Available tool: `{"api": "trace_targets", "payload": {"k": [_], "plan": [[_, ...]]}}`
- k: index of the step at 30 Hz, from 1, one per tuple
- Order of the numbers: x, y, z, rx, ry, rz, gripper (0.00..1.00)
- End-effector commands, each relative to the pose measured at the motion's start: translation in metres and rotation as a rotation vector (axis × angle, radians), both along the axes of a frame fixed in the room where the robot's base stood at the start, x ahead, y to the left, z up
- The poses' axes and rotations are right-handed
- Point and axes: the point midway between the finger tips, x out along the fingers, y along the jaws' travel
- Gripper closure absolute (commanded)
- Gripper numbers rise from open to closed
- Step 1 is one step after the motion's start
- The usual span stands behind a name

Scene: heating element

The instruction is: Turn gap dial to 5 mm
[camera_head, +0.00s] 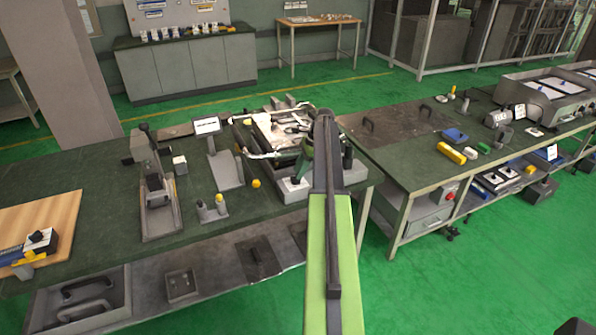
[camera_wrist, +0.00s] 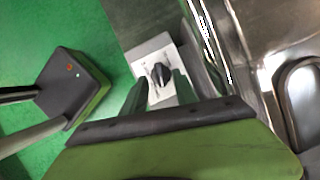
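The gap dial (camera_wrist: 161,73) is a black pointed knob on a white square plate (camera_wrist: 148,60) set on a grey block, seen in the wrist view. The plate's scale marks are too small to read. In the head view the white plate (camera_head: 289,188) shows at the near front corner of the machine, below my gripper (camera_head: 299,172). In the wrist view my gripper (camera_wrist: 160,88) is open, with one finger on each side of the knob in the picture. I cannot tell whether the fingers touch it or how deep they reach.
The machine (camera_head: 268,130) with metal bars and a tray stands around the dial. A lever press (camera_head: 158,190) stands farther left. Green floor lies in front.

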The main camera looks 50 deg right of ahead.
Motion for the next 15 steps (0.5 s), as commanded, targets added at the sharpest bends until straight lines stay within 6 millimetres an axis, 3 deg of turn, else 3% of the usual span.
{"api": "trace_targets", "payload": {"k": [1,15], "plan": [[-0.002,-0.004,0.020,0.000,0.000,-0.001,0.65],[-0.028,-0.039,0.124,0.000,0.000,-0.003,0.65]]}}
